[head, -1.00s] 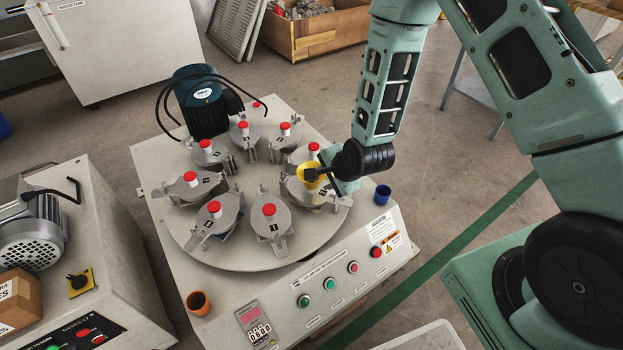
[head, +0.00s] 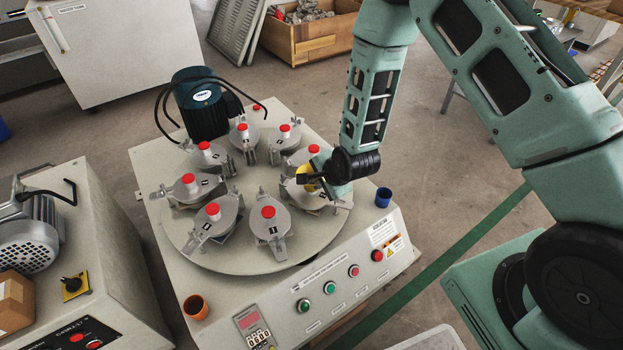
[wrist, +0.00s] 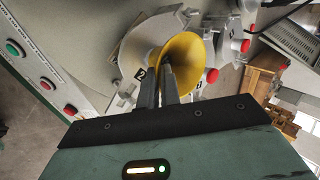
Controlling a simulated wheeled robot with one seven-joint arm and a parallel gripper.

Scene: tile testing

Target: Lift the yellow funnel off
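The yellow funnel (head: 303,179) is at the right side of the round turntable, at a grey lidded jar there; in the head view my gripper hides much of it. In the wrist view the funnel (wrist: 187,62) shows its wide mouth toward the camera, above the jar (wrist: 146,45) marked 2. My gripper (head: 312,184) is at the funnel. In the wrist view its two dark fingers (wrist: 164,72) are close together at the rim, one inside the mouth and one outside, with the wall between them. Whether the spout is clear of the jar is hidden.
Several grey clamped jars with red knobs, such as this one (head: 268,212), ring the turntable (head: 240,262). A blue motor (head: 203,100) stands behind. A blue cup (head: 383,197) and an orange cup (head: 195,307) stand on the machine. The button panel (head: 345,285) is in front.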

